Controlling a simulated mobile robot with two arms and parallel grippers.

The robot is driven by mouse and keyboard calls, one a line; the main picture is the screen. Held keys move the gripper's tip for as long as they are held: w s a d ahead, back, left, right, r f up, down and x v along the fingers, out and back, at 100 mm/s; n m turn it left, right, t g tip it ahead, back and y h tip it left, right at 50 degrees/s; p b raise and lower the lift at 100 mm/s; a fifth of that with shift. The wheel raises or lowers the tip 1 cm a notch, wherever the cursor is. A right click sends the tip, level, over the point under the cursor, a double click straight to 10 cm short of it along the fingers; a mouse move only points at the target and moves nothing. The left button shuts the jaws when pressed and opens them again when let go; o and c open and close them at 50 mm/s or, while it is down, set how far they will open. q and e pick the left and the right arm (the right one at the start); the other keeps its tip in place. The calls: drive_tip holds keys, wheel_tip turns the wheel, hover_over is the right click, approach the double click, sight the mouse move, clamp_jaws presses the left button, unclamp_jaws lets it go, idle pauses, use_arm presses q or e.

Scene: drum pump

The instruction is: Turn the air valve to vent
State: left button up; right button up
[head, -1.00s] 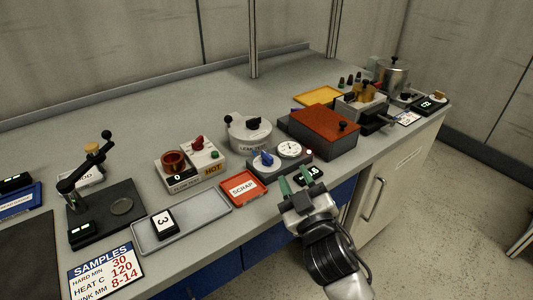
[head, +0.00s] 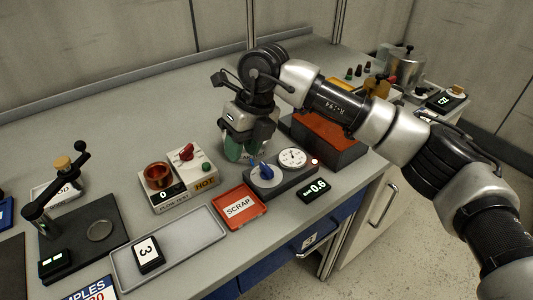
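The blue valve knob (head: 266,171) sits on a dark grey box (head: 290,180) beside a round white dial gauge (head: 292,157). My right gripper (head: 248,148) points down just behind and left of the blue knob, apart from it. Its green fingers are spread, with part of the white leak test pot (head: 251,155) showing between them. The pot and its black knobs are mostly hidden by my gripper, so contact with them cannot be told. My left gripper is not in view.
A red scrap tray (head: 240,206) and a small display reading 0.6 (head: 314,190) lie in front of the valve box. A flow test unit with a copper cup (head: 159,175) stands left. A box with a rust-red top (head: 325,129) stands right, partly behind my arm.

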sight(266, 166)
drive_tip(key=w+d+r+m+t+h, duration=0.1)
drive_tip(key=w+d+r+h, duration=0.15)
drive_tip(key=d, duration=0.25)
drive_tip(key=shift+h, duration=0.25)
drive_tip(key=f, duration=1)
drive_tip(key=shift+w+a+f+p, duration=0.25)
drive_tip(key=shift+w+f+p, duration=0.15)
clamp_jaws()
